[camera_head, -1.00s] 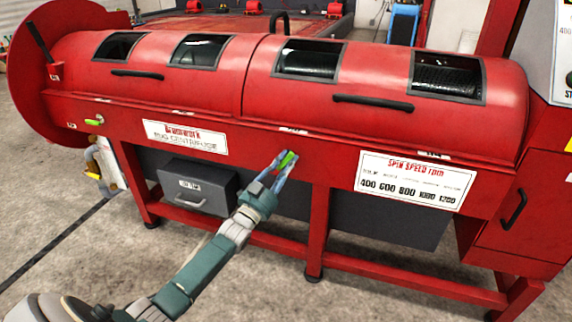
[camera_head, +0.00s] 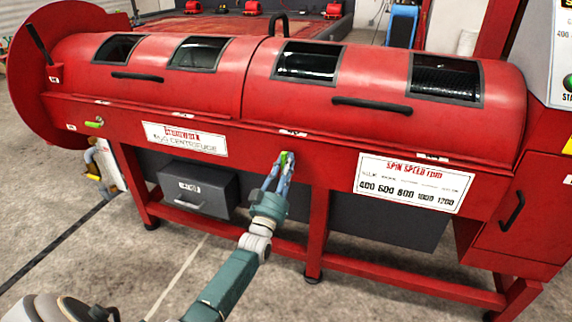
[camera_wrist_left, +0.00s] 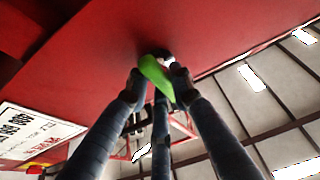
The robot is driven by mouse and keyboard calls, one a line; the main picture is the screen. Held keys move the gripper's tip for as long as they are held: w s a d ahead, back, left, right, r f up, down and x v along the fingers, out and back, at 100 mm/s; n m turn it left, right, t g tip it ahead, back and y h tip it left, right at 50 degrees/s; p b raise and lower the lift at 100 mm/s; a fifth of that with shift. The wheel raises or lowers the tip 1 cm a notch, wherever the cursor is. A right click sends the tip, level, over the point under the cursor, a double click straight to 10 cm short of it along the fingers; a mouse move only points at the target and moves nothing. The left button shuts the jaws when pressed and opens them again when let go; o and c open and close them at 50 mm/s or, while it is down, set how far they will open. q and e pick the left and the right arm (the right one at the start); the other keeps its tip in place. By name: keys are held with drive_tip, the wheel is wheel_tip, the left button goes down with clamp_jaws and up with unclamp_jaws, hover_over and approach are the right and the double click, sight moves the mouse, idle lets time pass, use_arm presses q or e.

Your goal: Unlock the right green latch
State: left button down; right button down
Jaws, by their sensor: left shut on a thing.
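The right green latch (camera_head: 284,158) is on the front of the red rug centrifuge (camera_head: 225,95), below the seam between its two lids. My left gripper (camera_head: 281,163) is shut on this latch, with its fingers on both sides of the green handle. In the left wrist view the green handle (camera_wrist_left: 156,78) sits between the fingertips (camera_wrist_left: 157,80), close to the red panel. In the head view the handle now stands about upright, partly hidden by the fingers. Another green latch (camera_head: 95,123) is at the machine's left end, lying near horizontal. My right gripper is not in view.
A grey drawer box (camera_head: 195,188) hangs under the machine on the left. Red legs and a lower rail (camera_head: 400,285) stand in front of the dark tank. The two lids with black handles (camera_head: 372,104) are down. Concrete floor in front is clear.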

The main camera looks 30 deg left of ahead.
use_arm(q)
drive_tip(key=shift+f, duration=0.1)
idle(0.3)
drive_tip(key=c, duration=1.8)
unclamp_jaws()
drive_tip(key=shift+o, duration=0.2)
drive_tip(key=shift+s, duration=0.15)
drive_tip(key=v, duration=1.1)
drive_tip(key=shift+s+f, duration=0.15)
drive_tip(key=shift+s, duration=0.2)
drive_tip(key=shift+d, duration=0.15)
